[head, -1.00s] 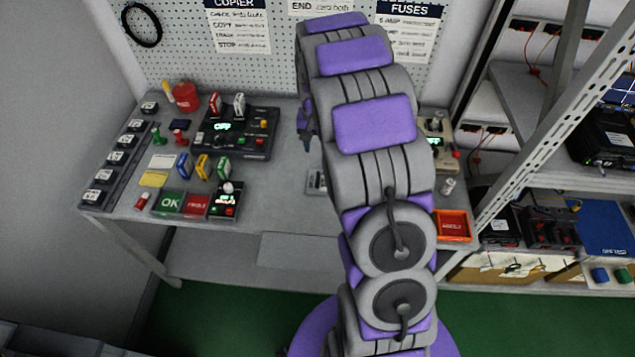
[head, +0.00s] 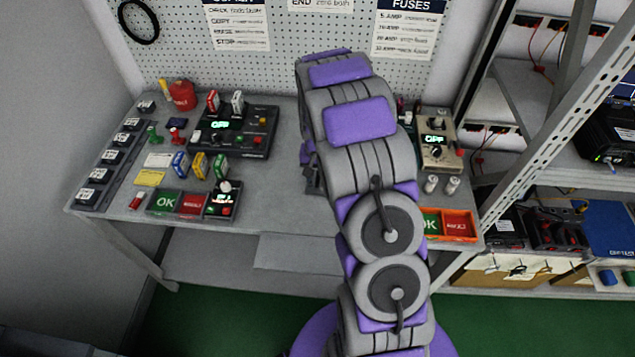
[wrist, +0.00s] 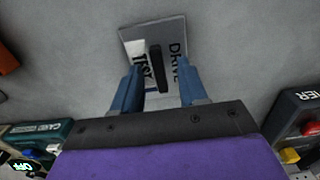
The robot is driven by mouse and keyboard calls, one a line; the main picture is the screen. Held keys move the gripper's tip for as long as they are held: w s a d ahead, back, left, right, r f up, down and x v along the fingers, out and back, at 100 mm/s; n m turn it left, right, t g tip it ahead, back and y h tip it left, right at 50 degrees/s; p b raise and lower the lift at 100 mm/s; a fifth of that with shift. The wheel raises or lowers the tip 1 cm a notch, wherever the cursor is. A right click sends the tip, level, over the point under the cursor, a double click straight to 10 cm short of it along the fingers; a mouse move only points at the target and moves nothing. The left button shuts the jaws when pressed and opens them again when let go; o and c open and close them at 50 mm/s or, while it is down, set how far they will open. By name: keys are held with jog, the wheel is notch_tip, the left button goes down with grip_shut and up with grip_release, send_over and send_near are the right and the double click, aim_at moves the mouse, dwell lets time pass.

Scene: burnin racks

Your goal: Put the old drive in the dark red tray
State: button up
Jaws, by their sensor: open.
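In the wrist view, a flat grey plate (wrist: 172,30) lettered "TEST" and "DRIVE" lies on the bench with a dark upright bar (wrist: 158,68) on it. I cannot tell whether the bar is the old drive. My gripper (wrist: 159,75) is open above the plate, its blue fingers on either side of the bar with gaps. In the head view my arm hides most of the gripper and plate. A dark red tray (head: 193,206) sits at the bench's front left, beside a green "OK" tray (head: 164,202).
Blue, yellow and green drives (head: 200,165) stand behind the trays. The copier (head: 236,133) holds a red and a white drive. An orange tray (head: 458,226) and a beige device (head: 437,140) stand at right, near metal shelving (head: 540,120). Bare bench lies left of my arm.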

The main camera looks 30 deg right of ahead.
grip_shut()
dwell(0.4)
jog(key=shift+r, duration=0.15)
